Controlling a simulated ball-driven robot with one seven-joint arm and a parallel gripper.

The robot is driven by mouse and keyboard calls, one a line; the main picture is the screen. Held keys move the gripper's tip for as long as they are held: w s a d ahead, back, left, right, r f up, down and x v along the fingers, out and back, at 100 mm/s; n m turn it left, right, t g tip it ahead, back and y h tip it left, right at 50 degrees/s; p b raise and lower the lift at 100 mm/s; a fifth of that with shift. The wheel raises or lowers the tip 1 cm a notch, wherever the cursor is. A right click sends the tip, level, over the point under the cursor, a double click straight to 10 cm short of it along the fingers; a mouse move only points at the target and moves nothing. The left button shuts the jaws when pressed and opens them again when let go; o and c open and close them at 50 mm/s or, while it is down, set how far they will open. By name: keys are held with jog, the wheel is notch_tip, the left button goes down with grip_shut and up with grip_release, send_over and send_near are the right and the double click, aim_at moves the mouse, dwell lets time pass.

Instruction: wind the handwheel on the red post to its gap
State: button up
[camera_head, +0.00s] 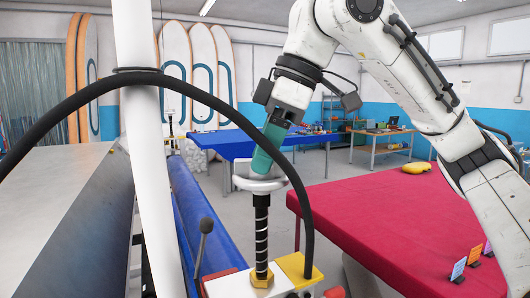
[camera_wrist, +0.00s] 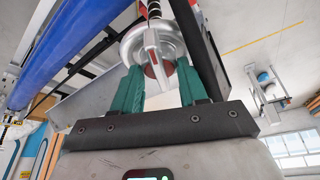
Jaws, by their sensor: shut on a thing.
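The pale handwheel (camera_head: 260,183) sits on top of an upright dark threaded spindle (camera_head: 262,232) with light coils. In the wrist view the silver handwheel (camera_wrist: 135,38) has a pale bar across it and a reddish centre. My gripper (camera_head: 264,164) reaches down to the wheel from above, its teal fingers tilted. In the wrist view my gripper (camera_wrist: 163,82) has one finger on each side of the wheel's bar and is shut on the wheel. The fingers hide part of the rim. I cannot make out the gap.
A yellow base piece (camera_head: 299,266) and a black lever (camera_head: 204,240) stand near the spindle's foot. A black hose (camera_head: 65,101) arches across the front. A red-topped table (camera_head: 400,215) stands right, a blue table (camera_head: 225,147) behind. Grey floor shows between them.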

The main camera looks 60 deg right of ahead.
jog(key=m+h, duration=0.1)
jog(key=m, duration=0.2)
jog(key=shift+a+r+m+t, duration=0.1)
jog(key=shift+r+m+t, duration=0.05)
jog(key=shift+m+t, duration=0.2)
jog(key=m+h+b, duration=0.1)
jog(key=m, duration=0.3)
jog(key=shift+h, duration=0.4)
dwell(0.6)
jog(key=o, duration=1)
jog(key=shift+o, duration=0.2)
jog(key=b+v, duration=0.1)
jog(key=v, duration=0.9)
jog(key=shift+s+r, duration=0.2)
jog(key=shift+r, duration=0.1)
jog(key=shift+o, duration=0.3)
jog(key=shift+a, duration=0.1)
